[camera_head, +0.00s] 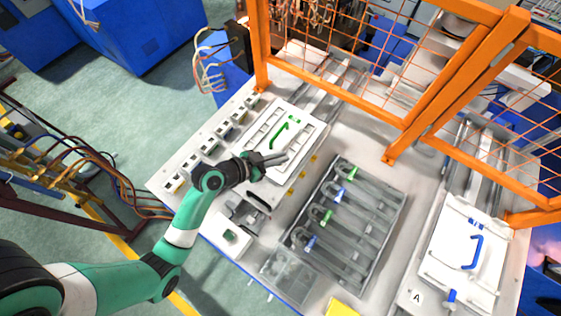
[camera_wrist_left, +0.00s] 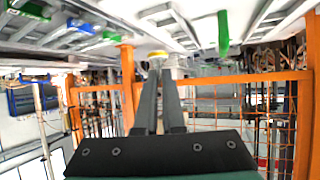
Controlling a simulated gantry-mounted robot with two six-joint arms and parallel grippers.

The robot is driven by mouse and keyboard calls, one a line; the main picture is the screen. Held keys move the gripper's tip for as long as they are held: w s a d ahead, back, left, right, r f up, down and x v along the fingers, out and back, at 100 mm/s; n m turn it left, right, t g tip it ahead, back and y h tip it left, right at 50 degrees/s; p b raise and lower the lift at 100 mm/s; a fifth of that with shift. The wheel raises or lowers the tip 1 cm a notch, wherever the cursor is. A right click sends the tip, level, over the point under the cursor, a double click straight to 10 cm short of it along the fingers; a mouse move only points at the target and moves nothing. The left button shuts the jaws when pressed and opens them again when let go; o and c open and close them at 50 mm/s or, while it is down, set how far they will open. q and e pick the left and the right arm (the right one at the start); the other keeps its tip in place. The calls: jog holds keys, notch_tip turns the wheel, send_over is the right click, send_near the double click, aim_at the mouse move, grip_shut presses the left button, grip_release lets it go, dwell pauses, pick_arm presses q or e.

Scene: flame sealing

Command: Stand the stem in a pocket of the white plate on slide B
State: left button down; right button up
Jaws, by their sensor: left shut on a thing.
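My left gripper (camera_head: 279,158) is above the near right edge of the white plate (camera_head: 262,138) that carries a green handle (camera_head: 280,134). In the left wrist view its two dark fingers (camera_wrist_left: 160,75) are close together. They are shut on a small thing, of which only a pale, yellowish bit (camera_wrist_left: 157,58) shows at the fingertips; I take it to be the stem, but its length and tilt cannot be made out. The green handle also shows in the left wrist view (camera_wrist_left: 223,32). My right gripper is in neither view.
A grey tray (camera_head: 397,200) with several clear tubular pieces and green and blue parts lies right of the gripper. Another white plate (camera_head: 440,268) with a blue handle (camera_head: 474,252) is at the right, by label A (camera_head: 416,297). An orange mesh fence (camera_head: 340,92) stands behind.

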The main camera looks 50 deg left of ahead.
aim_at(292, 158)
pick_arm(q)
jog(key=shift+w+a+f, duration=0.2)
jog(key=shift+w+f, duration=0.2)
jog(key=shift+w+a+f, duration=0.1)
jog(key=shift+f, duration=0.1)
jog(key=shift+w+f, duration=0.1)
jog(key=shift+f, duration=1.5)
jog(key=shift+b, duration=0.3)
jog(key=shift+f, duration=0.25)
jog(key=c, duration=1)
grip_release()
jog(key=shift+r, duration=0.1)
jog(key=shift+r, duration=0.1)
